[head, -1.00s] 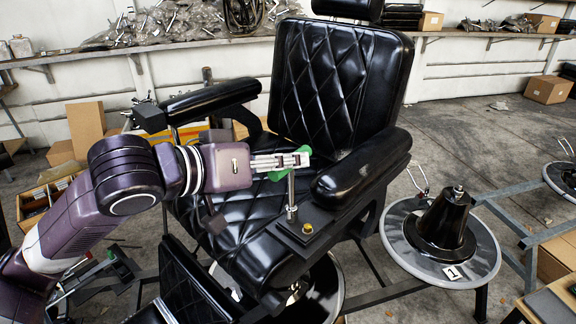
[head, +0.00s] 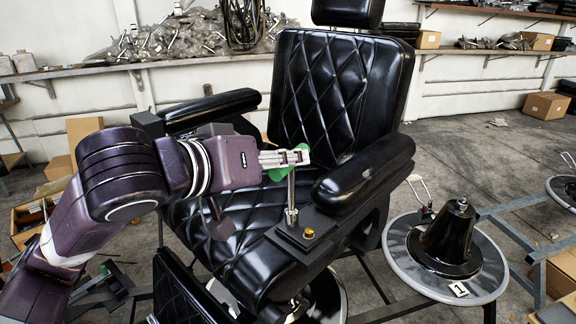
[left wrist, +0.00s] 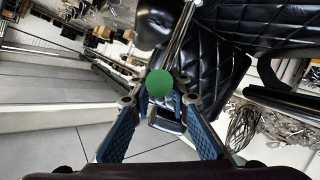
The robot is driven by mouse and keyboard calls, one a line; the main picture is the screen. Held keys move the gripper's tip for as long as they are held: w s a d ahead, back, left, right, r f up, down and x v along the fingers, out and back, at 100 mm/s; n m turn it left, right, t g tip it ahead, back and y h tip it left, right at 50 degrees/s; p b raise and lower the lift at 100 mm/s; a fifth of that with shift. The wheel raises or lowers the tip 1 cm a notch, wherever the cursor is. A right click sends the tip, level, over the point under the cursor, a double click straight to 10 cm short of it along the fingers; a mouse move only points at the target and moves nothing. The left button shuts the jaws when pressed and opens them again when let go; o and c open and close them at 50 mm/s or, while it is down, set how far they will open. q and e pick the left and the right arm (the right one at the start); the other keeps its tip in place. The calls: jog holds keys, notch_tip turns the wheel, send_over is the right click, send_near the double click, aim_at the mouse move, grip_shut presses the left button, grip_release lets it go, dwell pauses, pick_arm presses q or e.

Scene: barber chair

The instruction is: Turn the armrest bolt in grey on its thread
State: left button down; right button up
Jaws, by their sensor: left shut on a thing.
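My left gripper (head: 284,159) is shut on a tool with a green handle (head: 278,174), above the front of the chair's right-hand armrest mount. The tool's grey metal shaft (head: 291,190) runs nearly upright down to the grey bolt (head: 291,216) on a black plate (head: 284,239). I cannot tell exactly how the tip sits on the bolt. In the left wrist view the round green handle end (left wrist: 159,83) is between the fingers, with the shaft running away behind it. My right gripper is not in view.
A yellow bolt (head: 308,234) is on the same plate. The black padded armrest (head: 364,174) is close to the right of the tool. The quilted black seat (head: 235,232) lies left of it. A round grey stand with a black cone (head: 447,237) is at the right.

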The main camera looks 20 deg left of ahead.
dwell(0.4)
pick_arm(q)
jog(key=shift+s+d+n+y+b, duration=0.1)
jog(key=shift+n+y+b, duration=0.5)
jog(key=shift+b, duration=0.1)
jog(key=shift+d+n+t+y+b, duration=0.1)
jog(key=shift+n+t+y+b, duration=0.3)
jog(key=shift+n+y, duration=0.3)
jog(key=shift+r+n+y+p, duration=0.3)
jog(key=shift+n+y+p, duration=0.45)
jog(key=shift+y, duration=0.35)
jog(key=shift+f+n+p, duration=0.1)
jog(key=shift+n+p, duration=0.15)
jog(key=shift+p, duration=0.1)
jog(key=shift+f+y, duration=0.15)
jog(key=shift+y, duration=0.15)
